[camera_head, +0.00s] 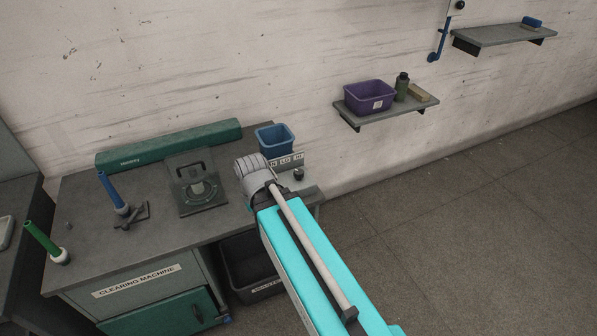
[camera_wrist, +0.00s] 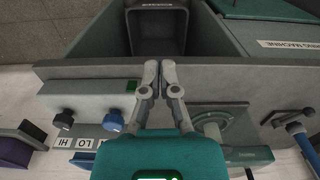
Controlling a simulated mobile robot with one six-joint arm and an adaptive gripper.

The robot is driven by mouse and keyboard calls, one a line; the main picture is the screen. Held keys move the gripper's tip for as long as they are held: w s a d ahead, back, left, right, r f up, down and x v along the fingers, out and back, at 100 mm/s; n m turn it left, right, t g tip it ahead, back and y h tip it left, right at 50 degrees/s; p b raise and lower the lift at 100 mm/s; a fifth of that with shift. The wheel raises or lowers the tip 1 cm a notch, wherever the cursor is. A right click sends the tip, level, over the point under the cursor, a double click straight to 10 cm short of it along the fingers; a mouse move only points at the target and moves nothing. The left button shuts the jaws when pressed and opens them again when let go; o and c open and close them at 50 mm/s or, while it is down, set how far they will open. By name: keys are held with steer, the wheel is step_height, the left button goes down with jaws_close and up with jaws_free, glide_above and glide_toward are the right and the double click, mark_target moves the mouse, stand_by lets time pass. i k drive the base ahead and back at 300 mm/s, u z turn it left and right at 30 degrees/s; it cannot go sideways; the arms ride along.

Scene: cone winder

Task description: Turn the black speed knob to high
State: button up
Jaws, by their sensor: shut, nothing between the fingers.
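The black speed knob (camera_wrist: 64,118) is on the front of a pale grey control box (camera_wrist: 88,100), at the left of the wrist view. A blue knob (camera_wrist: 113,120) is beside it, nearer my gripper. A label strip (camera_wrist: 84,143) by the knobs reads HI and LO, upside down here. In the head view the black knob (camera_head: 298,174) shows just right of my wrist, by the label plate (camera_head: 288,160). My gripper (camera_wrist: 159,72) is shut and empty, apart from both knobs. My wrist hides the blue knob in the head view. The black knob's pointer setting is too small to read.
A blue bin (camera_head: 275,139) stands behind the control box. A grey plate with a round fitting (camera_head: 197,187) and a green bar (camera_head: 168,146) are on the bench left of my wrist. A black crate (camera_head: 247,270) is below. Open floor is at the right.

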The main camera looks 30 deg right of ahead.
mark_target(298, 173)
steer(key=z, duration=1)
steer(key=k, duration=0.95)
steer(key=u, duration=0.35)
steer(key=i, duration=0.9)
